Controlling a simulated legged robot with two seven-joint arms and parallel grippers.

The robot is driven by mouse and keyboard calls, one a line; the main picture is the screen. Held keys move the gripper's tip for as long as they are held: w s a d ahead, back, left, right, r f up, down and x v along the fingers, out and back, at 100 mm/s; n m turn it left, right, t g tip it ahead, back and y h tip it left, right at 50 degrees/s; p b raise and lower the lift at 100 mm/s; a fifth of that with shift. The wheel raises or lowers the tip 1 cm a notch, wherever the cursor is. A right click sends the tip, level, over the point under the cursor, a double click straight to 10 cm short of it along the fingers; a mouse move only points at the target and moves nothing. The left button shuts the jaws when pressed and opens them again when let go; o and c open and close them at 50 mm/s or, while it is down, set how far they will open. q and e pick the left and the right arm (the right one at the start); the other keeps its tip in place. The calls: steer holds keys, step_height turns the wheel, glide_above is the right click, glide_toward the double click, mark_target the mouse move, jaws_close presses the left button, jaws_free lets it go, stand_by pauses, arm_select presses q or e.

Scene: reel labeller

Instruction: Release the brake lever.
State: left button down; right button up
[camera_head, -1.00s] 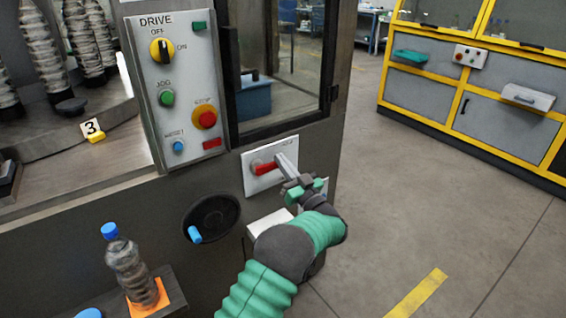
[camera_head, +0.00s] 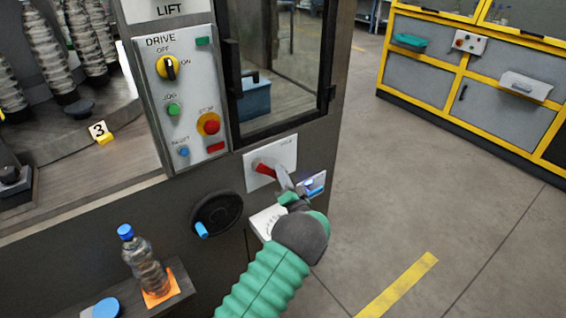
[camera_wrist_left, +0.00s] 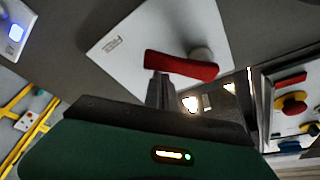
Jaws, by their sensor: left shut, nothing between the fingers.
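The red brake lever (camera_head: 266,169) sits on a white plate (camera_head: 285,153) on the machine's front, below the window. In the head view it slants down to the right. The left wrist view shows the lever (camera_wrist_left: 185,66) with a round grey pivot (camera_wrist_left: 202,54) near its right end. My left gripper (camera_head: 282,178) is shut and empty, its fingertips at the lever's free end. In the wrist view the fingers (camera_wrist_left: 160,84) overlap that end; they look in contact, but I cannot tell surely. My right gripper is out of view.
The grey drive panel (camera_head: 186,120) with knob and buttons is up left. A black handwheel (camera_head: 217,213) is left of my left arm. A lit blue-white device (camera_head: 313,184) sits right of the plate. A bottle (camera_head: 145,264) stands on a low shelf. Floor at right is clear.

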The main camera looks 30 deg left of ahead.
arm_select(q)
steer(key=shift+s+a+f+m+h+p, duration=0.1)
steer(key=shift+s+f+m+h+p, duration=0.2)
steer(key=shift+m+p, duration=0.5)
steer(key=shift+s+a+f+m+h+p, duration=0.15)
steer(key=shift+f+m+h+p, duration=0.25)
steer(key=shift+m, duration=0.7)
